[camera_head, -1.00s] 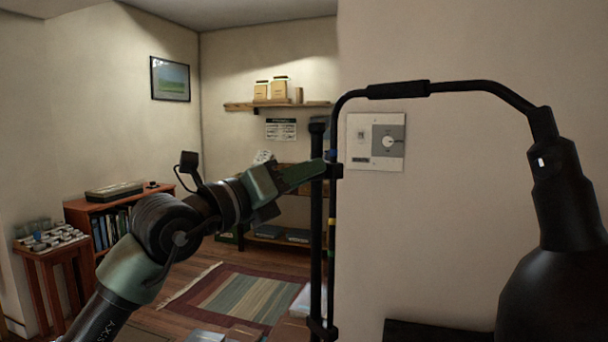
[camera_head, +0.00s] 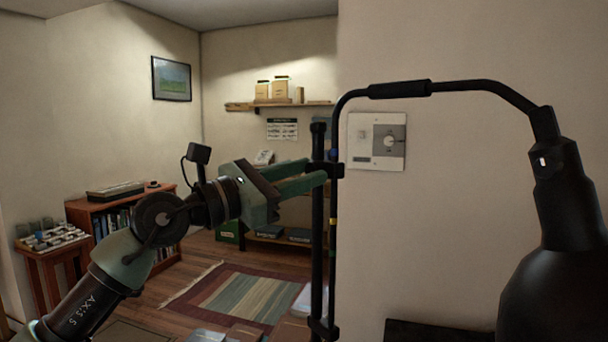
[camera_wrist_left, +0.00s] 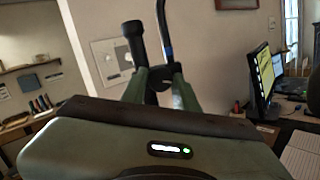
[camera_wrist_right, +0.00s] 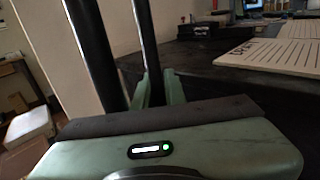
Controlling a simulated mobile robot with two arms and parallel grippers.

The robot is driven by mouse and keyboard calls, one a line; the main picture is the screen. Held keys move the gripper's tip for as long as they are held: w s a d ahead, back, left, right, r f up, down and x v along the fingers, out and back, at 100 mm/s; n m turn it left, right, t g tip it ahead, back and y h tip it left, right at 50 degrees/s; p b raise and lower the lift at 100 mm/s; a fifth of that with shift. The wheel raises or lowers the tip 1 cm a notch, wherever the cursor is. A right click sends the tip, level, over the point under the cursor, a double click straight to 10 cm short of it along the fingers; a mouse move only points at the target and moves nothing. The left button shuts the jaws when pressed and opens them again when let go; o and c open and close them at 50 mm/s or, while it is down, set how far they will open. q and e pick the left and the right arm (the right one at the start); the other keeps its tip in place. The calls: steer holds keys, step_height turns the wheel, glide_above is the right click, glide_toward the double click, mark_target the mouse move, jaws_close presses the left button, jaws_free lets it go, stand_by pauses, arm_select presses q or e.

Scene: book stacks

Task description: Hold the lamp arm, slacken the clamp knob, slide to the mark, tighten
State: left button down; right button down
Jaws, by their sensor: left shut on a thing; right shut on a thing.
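The black lamp arm (camera_head: 480,86) rises beside a dark post (camera_head: 317,232), bends over to the right and ends in a black lamp shade (camera_head: 558,280). A blue band (camera_head: 333,154) sits on its upright tube just above the clamp (camera_head: 336,171); a yellow band (camera_head: 333,222) is lower. My left gripper (camera_head: 322,170) is shut on the clamp knob, mostly hidden between its fingers; the fingers also show in the left wrist view (camera_wrist_left: 161,88). My right gripper (camera_wrist_right: 157,88), seen only in its wrist view, is shut on the lamp arm's upright tube, low down.
A lower bracket (camera_head: 322,329) joins post and tube. A wall plate with a dial (camera_head: 377,141) is behind the lamp. A dark desk (camera_wrist_right: 205,62) with papers lies near my right gripper. A rug (camera_head: 243,294) and open floor lie behind.

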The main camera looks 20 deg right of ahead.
arm_select(q)
steer(key=m, duration=0.3)
steer(key=m+g, duration=0.1)
steer(key=m, duration=0.3)
steer(key=shift+w+f+g, duration=0.1)
steer(key=shift+g, duration=0.2)
steer(key=shift+m, duration=0.4)
steer(key=c, duration=1.1)
jaws_free()
steer(key=shift+a, duration=0.15)
steer(key=v, duration=1.1)
steer(key=shift+a, duration=0.4)
